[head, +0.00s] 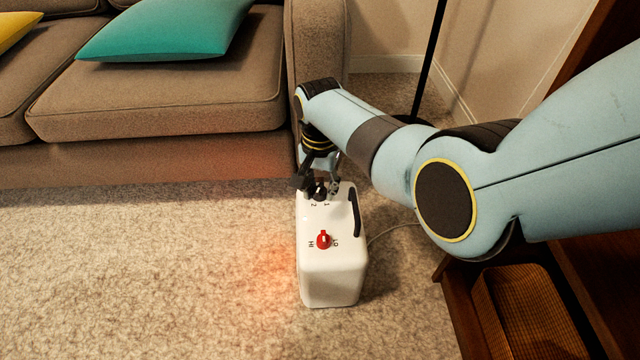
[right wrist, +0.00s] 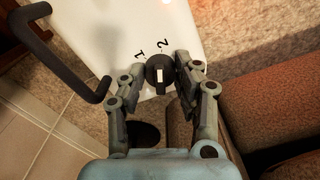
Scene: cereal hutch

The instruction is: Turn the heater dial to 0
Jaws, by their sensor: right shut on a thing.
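The white heater (head: 332,275) stands upright on the carpet, with controls on its top. Its black dial (head: 320,193) is at the far end, beside the marks 1 and 2; no 0 mark can be made out. In the right wrist view the black dial (right wrist: 160,88) has a white line that runs upright in the picture, near the 2. My right gripper (head: 322,186) points down over the dial, and its fingers (right wrist: 161,70) are shut on it from both sides. My left gripper is not in view.
A red knob (head: 324,240) between HI and LO sits nearer on the heater top. A black handle (head: 356,212) rises along its right edge. A brown sofa (head: 160,100) stands behind, and a wooden cabinet (head: 455,300) with a woven basket (head: 525,310) is at right. Carpet left is clear.

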